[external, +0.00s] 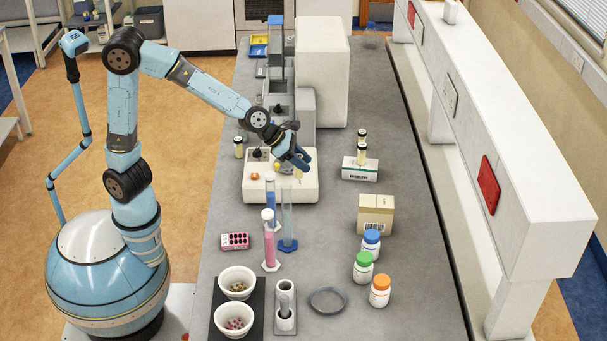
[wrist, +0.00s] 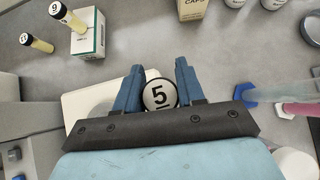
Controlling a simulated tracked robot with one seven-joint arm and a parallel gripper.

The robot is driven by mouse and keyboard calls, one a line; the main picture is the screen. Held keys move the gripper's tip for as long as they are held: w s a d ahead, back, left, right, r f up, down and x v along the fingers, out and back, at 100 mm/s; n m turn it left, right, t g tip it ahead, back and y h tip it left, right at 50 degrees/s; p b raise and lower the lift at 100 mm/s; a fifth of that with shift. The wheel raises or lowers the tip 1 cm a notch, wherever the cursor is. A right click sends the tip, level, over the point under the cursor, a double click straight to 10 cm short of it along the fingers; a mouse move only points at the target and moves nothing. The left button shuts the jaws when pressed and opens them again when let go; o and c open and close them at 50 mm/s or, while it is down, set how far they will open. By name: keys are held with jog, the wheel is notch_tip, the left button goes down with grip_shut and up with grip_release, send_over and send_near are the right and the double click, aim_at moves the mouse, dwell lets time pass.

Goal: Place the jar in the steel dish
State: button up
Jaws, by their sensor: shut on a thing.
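My gripper (external: 301,162) is over the white base of the bench instrument in the external view. In the wrist view its two blue fingers (wrist: 159,72) are closed on a small jar (wrist: 159,95) with a round white top marked 5. The jar's sides are mostly hidden below its top, and the external view barely shows it behind the fingers. The shallow grey round steel dish (external: 327,311) lies near the front of the bench, right of the mortar-like stand. It looks empty, and my gripper is well behind it.
A pink-filled cylinder (external: 269,245) and a blue one (external: 288,230) stand between my gripper and the dish. White bottles with blue, green (external: 362,268) and orange lids stand right of it. A carton (external: 375,215) and a small box with vials (external: 360,170) are farther back.

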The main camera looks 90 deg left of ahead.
jog(key=shift+r, duration=2.4)
jog(key=shift+w+d+m, duration=0.5)
jog(key=shift+w+d, duration=0.15)
jog(key=shift+d, duration=0.65)
jog(key=m+g+h, duration=0.8)
jog(key=m+g, duration=0.2)
jog(key=m, duration=0.8)
send_over(327, 302)
jog(key=shift+g, duration=0.3)
notch_tip(327, 302, down, 18)
jog(key=shift+d+r, duration=0.1)
jog(key=shift+r, duration=0.05)
